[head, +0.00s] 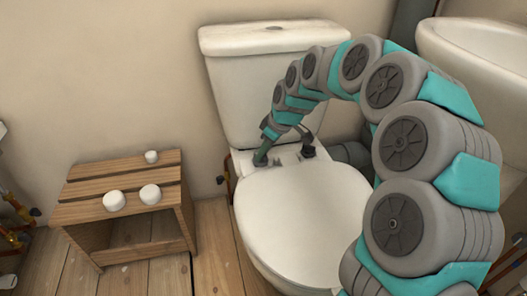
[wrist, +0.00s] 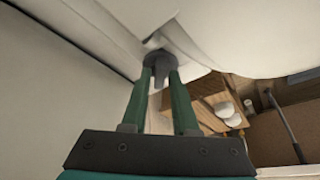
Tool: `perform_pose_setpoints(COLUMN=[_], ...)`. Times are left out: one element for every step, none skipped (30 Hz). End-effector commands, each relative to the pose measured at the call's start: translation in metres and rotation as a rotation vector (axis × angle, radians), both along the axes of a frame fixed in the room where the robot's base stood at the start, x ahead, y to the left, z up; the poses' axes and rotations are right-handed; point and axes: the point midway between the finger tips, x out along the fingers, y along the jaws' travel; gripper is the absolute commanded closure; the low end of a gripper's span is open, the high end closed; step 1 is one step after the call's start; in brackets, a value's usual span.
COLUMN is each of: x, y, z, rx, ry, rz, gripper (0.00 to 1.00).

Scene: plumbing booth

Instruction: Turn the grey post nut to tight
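The grey post nut (wrist: 160,62) shows in the wrist view as a dark grey round piece against the white toilet. My gripper (wrist: 162,74) has its two green fingers at opposite sides of the nut, with a narrow gap between them. The fingers appear shut on it, and the tips partly cover its lower part. In the head view my gripper (head: 261,158) points down at the back left of the toilet seat (head: 305,215), in front of the cistern. The nut is too small and covered there to make out clearly.
A wooden stool (head: 125,193) with several white caps stands left of the toilet. The cistern (head: 255,85) rises close behind my gripper. A second dark fitting (head: 308,151) sits to its right. A washbasin (head: 485,50) is at the right.

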Motion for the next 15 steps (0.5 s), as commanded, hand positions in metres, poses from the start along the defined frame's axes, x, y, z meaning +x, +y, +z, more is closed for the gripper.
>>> perform_pose_setpoints(x=[-0.0001,-0.0001,-0.0002,-0.0002,-0.0003,-0.0003,-0.0003,-0.0004,-0.0004,-0.0005,-0.0006,-0.0006,-0.0006,-0.0007,-0.0007], y=[0.0000,0.0000,0.0000,0.0000,0.0000,0.0000,0.0000,0.0000,0.0000,0.0000,0.0000,0.0000,-0.0001,0.0000,-0.0001], z=[-0.0008,-0.0008,-0.0009,-0.0010,-0.0010,-0.0012,-0.0012,-0.0014,-0.0014,-0.0015,-0.0016,-0.0016,-0.0018,-0.0019,-0.0019], rx=[0.000,0.000,0.000,0.000,0.000,-0.001,-0.001,-0.001,-0.001,-0.001,-0.001,-0.001,-0.002,-0.002,-0.002], ry=[0.001,0.001,0.001,0.001,0.001,0.002,0.002,0.003,0.003,0.003,0.003,0.003,0.003,0.003,0.003], rz=[0.000,0.000,0.000,0.000,0.000,0.000,0.000,0.001,0.001,0.001,0.001,0.001,0.001,0.001,0.001], gripper=[0.93,0.96,1.00,1.00,1.00,1.00,1.00,1.00,1.00,1.00,1.00,1.00,1.00,1.00,1.00])
